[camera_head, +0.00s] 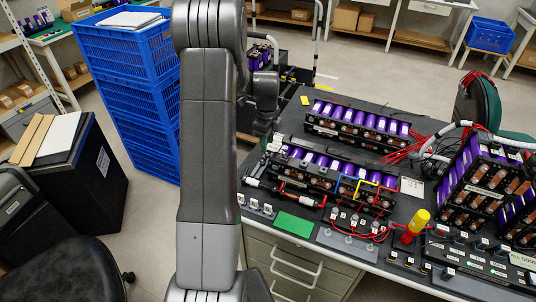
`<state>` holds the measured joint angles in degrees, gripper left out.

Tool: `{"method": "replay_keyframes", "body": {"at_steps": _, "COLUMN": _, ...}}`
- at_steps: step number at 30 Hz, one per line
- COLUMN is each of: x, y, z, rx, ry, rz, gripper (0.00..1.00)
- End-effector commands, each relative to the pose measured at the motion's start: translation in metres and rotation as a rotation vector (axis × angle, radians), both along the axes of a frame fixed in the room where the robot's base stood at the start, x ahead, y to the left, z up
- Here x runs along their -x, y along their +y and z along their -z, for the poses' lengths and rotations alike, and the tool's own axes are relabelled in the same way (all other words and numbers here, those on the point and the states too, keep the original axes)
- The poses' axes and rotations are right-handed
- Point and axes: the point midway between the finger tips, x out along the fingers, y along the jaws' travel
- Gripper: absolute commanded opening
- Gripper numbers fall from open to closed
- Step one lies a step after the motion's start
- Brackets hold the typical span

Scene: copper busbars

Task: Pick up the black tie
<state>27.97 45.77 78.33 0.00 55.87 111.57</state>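My arm rises through the middle of the camera_head view and bends over at the top. Its wrist end hangs down just right of the upper arm, over the left back edge of the dark workbench (424,124). My gripper (258,124) is mostly hidden there behind my arm, and its fingers cannot be made out. I cannot pick out the black tie with certainty. Thin dark strips lie on the dark benchtop between the back battery pack (362,118) and the front battery pack (318,172), but they are too small to tell apart.
A green card (294,224), labelled pieces and a yellow-handled tool (418,221) lie along the bench's front. Larger purple-cell packs (480,180) stand at right with red cables. Stacked blue crates (130,85) and a black cabinet (75,180) stand left.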

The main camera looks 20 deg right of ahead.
Motion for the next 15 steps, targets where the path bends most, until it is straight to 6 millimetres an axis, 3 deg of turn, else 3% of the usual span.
{"method": "replay_keyframes", "body": {"at_steps": 6, "x": -0.002, "y": 0.004, "z": 0.033, "rx": -0.002, "ry": 0.003, "rz": 0.0, "gripper": 0.37}}
{"method": "replay_keyframes", "body": {"at_steps": 15, "x": -0.002, "y": 0.004, "z": 0.041, "rx": 0.0, "ry": 0.0, "rz": 0.0, "gripper": 0.37}}
